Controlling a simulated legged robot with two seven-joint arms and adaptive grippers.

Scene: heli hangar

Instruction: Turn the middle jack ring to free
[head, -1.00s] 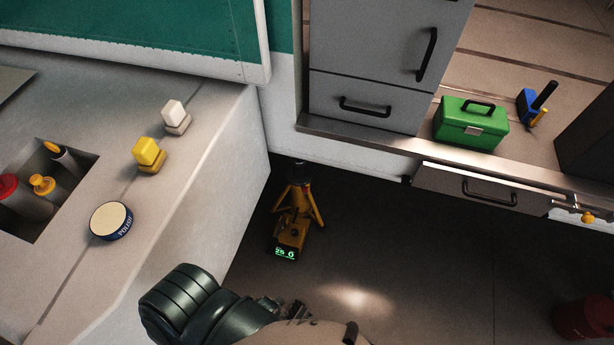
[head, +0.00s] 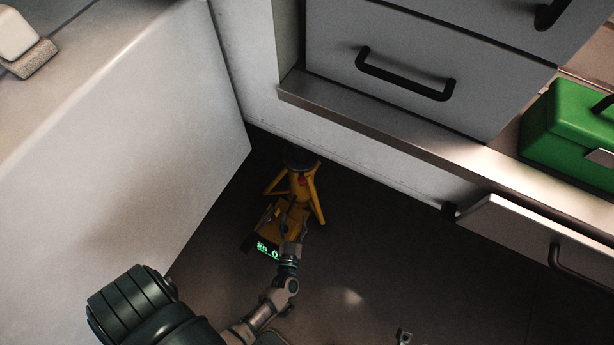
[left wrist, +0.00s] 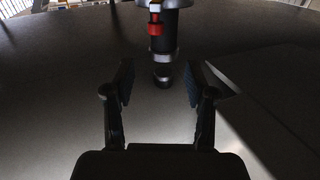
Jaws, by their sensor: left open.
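A yellow jack (head: 303,190) with splayed legs stands on the dark floor by the white wall, with a small red part near its dark top. A yellow box with a lit green readout (head: 267,250) is at its foot. My left gripper (head: 293,228) is in front of the jack, close to the box, in the head view. In the left wrist view the left gripper (left wrist: 158,85) is open and empty. My right gripper is not in view.
A pale cabinet side (head: 150,140) rises at the left. A partly open drawer (head: 530,235) juts out at right, below a green toolbox (head: 575,140). The floor right of the jack is mostly clear.

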